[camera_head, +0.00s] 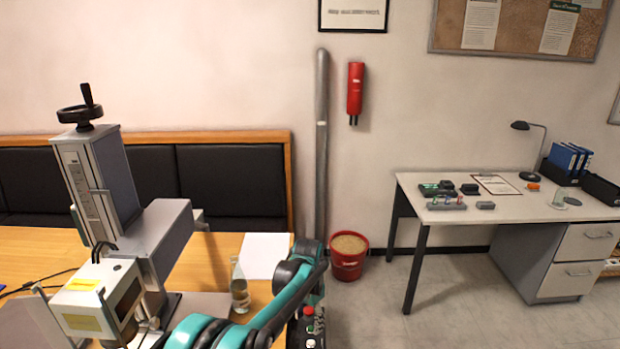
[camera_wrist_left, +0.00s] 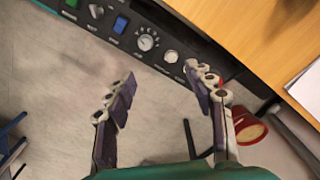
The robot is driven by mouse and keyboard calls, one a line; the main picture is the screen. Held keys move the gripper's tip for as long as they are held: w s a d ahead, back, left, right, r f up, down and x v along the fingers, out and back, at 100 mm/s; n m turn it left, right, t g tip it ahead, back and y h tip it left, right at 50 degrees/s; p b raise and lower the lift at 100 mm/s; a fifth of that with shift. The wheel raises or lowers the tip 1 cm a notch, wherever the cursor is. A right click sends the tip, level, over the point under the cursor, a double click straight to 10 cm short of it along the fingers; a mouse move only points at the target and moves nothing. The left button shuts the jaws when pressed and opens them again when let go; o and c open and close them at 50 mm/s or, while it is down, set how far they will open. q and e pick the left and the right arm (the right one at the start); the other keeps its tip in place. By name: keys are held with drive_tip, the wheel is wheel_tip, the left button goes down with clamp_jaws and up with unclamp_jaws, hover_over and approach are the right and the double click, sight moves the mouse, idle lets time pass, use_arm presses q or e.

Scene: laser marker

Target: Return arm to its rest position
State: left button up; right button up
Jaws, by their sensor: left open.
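My left arm (camera_head: 285,300), teal and black, comes in at the bottom of the head view and bends beside the wooden table's right edge. Its fingers are not clearly made out there. In the left wrist view my left gripper (camera_wrist_left: 162,76) is open and empty, its two dark-padded fingers spread wide above the floor. A black control panel (camera_wrist_left: 180,58) with buttons and a dial lies beyond the fingertips. The laser marker (camera_head: 155,235), with a black hand crank on its column, stands on the table at the left. My right gripper is not in view.
The wooden table (camera_head: 215,260) holds a glass container (camera_head: 240,290) and a white sheet (camera_head: 264,255) close to my arm. A red bucket (camera_head: 348,265) stands by the wall. A desk (camera_head: 510,207) with small items is at the right. The floor between is clear.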

use_arm(q)
drive_tip(key=s+a+r+n+t, duration=0.4)
drive_tip(key=s+a+r+n, duration=0.1)
drive_tip(key=s+a+r, duration=0.8)
drive_tip(key=s+a+f+n+t, duration=0.2)
drive_tip(key=s+a+n+t, duration=0.1)
drive_tip(key=s, duration=1.2)
drive_tip(key=shift+s+a+n, duration=0.15)
drive_tip(key=shift+a+n, duration=0.35)
drive_tip(key=shift+a, duration=0.15)
